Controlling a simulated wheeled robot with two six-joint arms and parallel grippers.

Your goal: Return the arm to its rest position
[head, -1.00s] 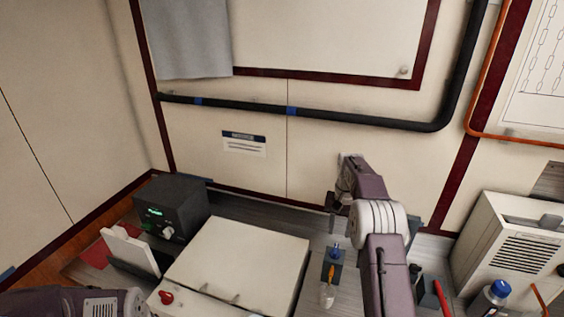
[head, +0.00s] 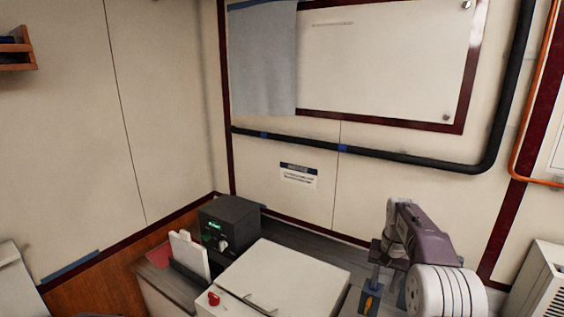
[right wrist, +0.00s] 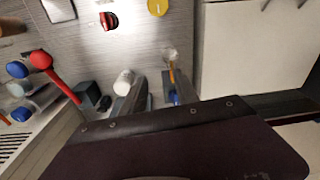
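My right arm stands at the lower right of the head view, its white-ringed joint close to the camera. My right gripper (head: 381,252) points away from me over the counter, near the back wall. In the right wrist view two grey fingers (right wrist: 150,92) stand apart with bare counter between them, so it looks open and empty. A blue holder with an orange-handled tool (head: 370,299) is just below the gripper in the head view. My left arm and gripper are not in view.
A white cabinet box (head: 283,275) with a red knob (head: 214,298) stands left of the right arm. Behind it is a black device with a green display (head: 229,226). A white vented unit (head: 541,283) is at far right. Blue- and red-capped items (right wrist: 40,60) lie on the counter.

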